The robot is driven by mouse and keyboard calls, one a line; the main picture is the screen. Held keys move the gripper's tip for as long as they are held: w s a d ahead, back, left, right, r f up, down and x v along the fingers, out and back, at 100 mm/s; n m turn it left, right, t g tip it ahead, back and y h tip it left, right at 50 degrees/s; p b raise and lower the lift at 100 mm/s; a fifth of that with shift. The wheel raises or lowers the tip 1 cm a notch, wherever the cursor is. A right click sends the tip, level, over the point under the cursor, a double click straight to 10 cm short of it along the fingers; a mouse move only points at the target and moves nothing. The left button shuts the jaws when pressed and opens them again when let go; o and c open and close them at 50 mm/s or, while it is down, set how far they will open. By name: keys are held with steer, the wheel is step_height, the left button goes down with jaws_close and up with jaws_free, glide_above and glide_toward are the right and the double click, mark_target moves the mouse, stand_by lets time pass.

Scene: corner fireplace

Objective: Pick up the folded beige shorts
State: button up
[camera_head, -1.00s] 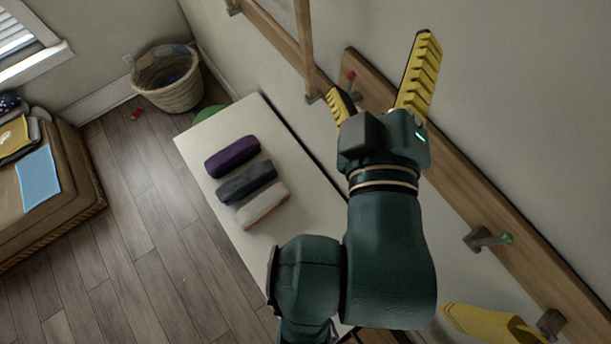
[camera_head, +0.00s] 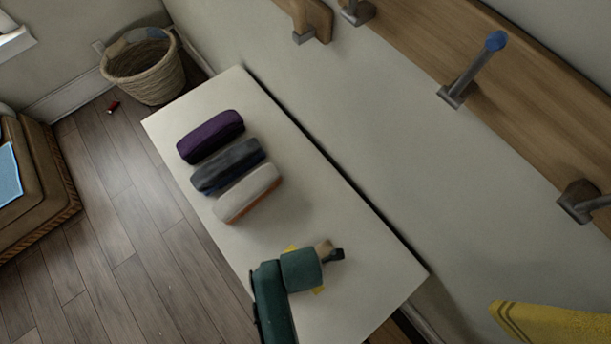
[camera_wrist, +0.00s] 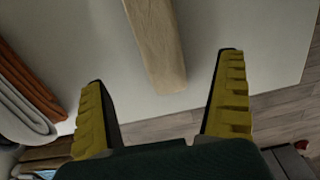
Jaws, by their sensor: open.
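In the head view my gripper (camera_head: 304,269) is above the near part of the table, mostly covered by my wrist. Contact cannot be told.
On the white table (camera_head: 375,270) lie a purple bundle (camera_head: 210,136), a dark grey bundle (camera_head: 228,166) and a pale grey-and-orange bundle (camera_head: 247,193). Wall hooks (camera_head: 472,72) are at the right. A wicker basket (camera_head: 147,75) stands on the floor.

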step_height(320, 180, down, 6)
steer(key=shift+f+b, duration=0.15)
steer(key=shift+b, duration=0.3)
steer(key=f, duration=0.2)
steer(key=f+b, duration=0.1)
steer(key=f, duration=0.2)
steer(key=shift+w+d+f, duration=0.1)
steer(key=shift+w+d, duration=0.1)
steer(key=c, duration=1.3)
steer(key=shift+o, duration=0.2)
